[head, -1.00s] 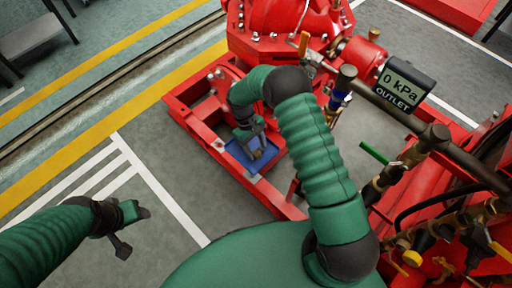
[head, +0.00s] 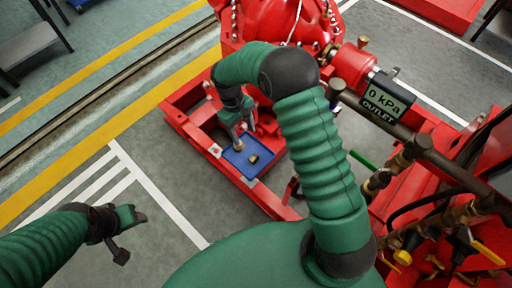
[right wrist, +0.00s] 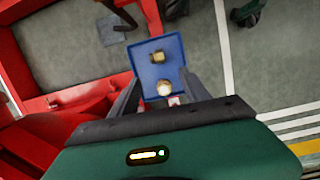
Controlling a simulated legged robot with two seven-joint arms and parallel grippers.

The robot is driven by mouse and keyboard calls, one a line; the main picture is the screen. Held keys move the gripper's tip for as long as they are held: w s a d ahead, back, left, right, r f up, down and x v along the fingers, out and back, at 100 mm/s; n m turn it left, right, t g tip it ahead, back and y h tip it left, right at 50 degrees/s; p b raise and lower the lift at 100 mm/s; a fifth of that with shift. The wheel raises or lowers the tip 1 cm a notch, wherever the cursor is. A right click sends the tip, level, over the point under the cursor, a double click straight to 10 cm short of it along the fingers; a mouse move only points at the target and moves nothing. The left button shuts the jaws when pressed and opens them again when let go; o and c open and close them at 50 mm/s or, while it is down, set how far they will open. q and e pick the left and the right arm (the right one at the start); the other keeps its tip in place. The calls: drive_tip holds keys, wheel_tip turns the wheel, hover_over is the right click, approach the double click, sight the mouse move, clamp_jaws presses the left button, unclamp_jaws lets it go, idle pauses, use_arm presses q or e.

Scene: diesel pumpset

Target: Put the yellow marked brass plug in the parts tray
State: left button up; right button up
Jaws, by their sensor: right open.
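The blue parts tray (head: 232,161) lies on the red base frame, below my right gripper (head: 241,136). One brass plug (head: 254,159) lies in the tray. A second brass piece (head: 239,147) shows right at the fingertips, over the tray. The right wrist view shows the tray (right wrist: 176,47), one brass plug (right wrist: 157,57) in it, and a brighter-ended brass piece (right wrist: 164,89) between the spread fingers of my right gripper (right wrist: 163,88). I cannot tell which carries the yellow mark, or whether the nearer one rests in the tray. My left gripper (head: 129,232) hangs over the floor, empty.
The red frame (head: 190,130) surrounds the tray. The red pump body (head: 275,20) stands behind, and the outlet gauge (head: 387,98) with dark pipes and valves is on the right.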

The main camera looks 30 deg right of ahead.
drive_tip(key=s+r+m+t, duration=0.1)
drive_tip(key=s+r, duration=0.3)
drive_tip(key=s, duration=0.4)
drive_tip(key=s+r+m+t+y, duration=0.1)
drive_tip(key=s+r+m+t, duration=0.1)
drive_tip(key=s+r+t, duration=0.2)
drive_tip(key=s+a, duration=0.1)
drive_tip(key=s, duration=0.2)
drive_tip(key=shift+s+r, duration=0.25)
drive_tip(key=shift+s, duration=0.15)
